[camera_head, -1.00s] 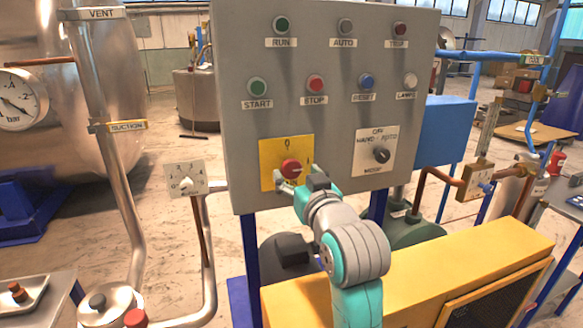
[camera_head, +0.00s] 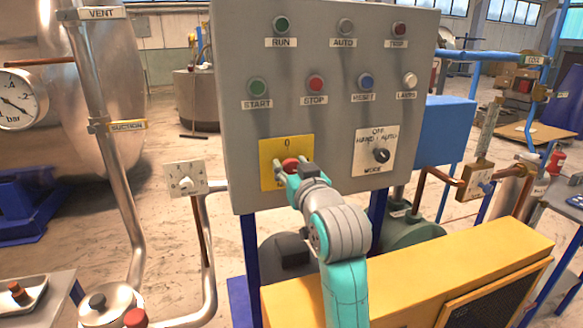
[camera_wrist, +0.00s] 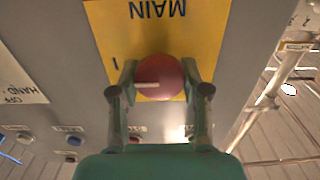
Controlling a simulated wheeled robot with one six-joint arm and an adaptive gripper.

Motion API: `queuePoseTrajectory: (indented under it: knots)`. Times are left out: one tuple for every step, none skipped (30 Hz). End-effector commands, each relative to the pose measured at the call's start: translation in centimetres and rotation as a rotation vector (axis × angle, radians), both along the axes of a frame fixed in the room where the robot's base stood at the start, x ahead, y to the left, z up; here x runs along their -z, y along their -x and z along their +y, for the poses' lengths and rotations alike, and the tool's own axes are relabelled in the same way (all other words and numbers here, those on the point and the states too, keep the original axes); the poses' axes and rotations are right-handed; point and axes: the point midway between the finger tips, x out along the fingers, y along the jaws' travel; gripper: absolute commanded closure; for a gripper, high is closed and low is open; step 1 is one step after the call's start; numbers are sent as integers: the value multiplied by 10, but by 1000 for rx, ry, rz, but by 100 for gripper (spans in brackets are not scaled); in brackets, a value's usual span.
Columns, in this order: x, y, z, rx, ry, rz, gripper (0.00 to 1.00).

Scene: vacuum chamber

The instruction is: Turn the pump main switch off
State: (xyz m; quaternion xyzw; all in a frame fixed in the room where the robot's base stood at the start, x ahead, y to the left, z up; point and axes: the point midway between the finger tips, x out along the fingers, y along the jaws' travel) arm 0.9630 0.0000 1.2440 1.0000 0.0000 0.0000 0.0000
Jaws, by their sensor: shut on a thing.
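The pump main switch is a round red knob (camera_head: 290,163) on a yellow plate (camera_head: 270,152) at the lower left of the grey control panel. In the head view a "0" shows above it. The wrist view shows the red knob (camera_wrist: 160,78) close up, with upside-down "MAIN" lettering and an "I" at left. A pale line on the knob points left there, towards the "I" side. My gripper (camera_wrist: 161,80) is shut on the knob, one finger on each side. It also shows in the head view (camera_head: 292,168), covering the lower part of the plate.
The panel (camera_head: 235,60) also carries several buttons and lamps above, and a black MODE knob (camera_head: 381,155) to the right. A small white selector plate (camera_head: 185,179) on a pipe stands at left. A yellow housing (camera_head: 420,265) lies below the panel.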

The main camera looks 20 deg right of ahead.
Motion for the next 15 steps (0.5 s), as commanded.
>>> queuePoseTrajectory:
  knots:
    - [0, 0, 0, 0, 1, 0, 88]
    - [0, 0, 0, 0, 2, 0, 88]
    - [0, 0, 0, 0, 4, 0, 88]
    - [0, 0, 0, 0, 8, 0, 88]
    - [0, 0, 0, 0, 12, 0, 88]
    - [0, 0, 0, 0, 19, 0, 88]
    - [0, 0, 0, 0, 26, 0, 88]
    - [0, 0, 0, 0, 35, 0, 88]
    - [0, 0, 0, 0, 50, 0, 88]
    - [0, 0, 0, 0, 63, 0, 88]
    - [0, 0, 0, 0, 78, 0, 88]
    - [0, 0, 0, 0, 99, 0, 88]
    - [0, 0, 1, 0, 119, 0, 88]
    - [0, 0, 1, 0, 139, 0, 88]
    - [0, 0, 1, 0, 168, 0, 88]
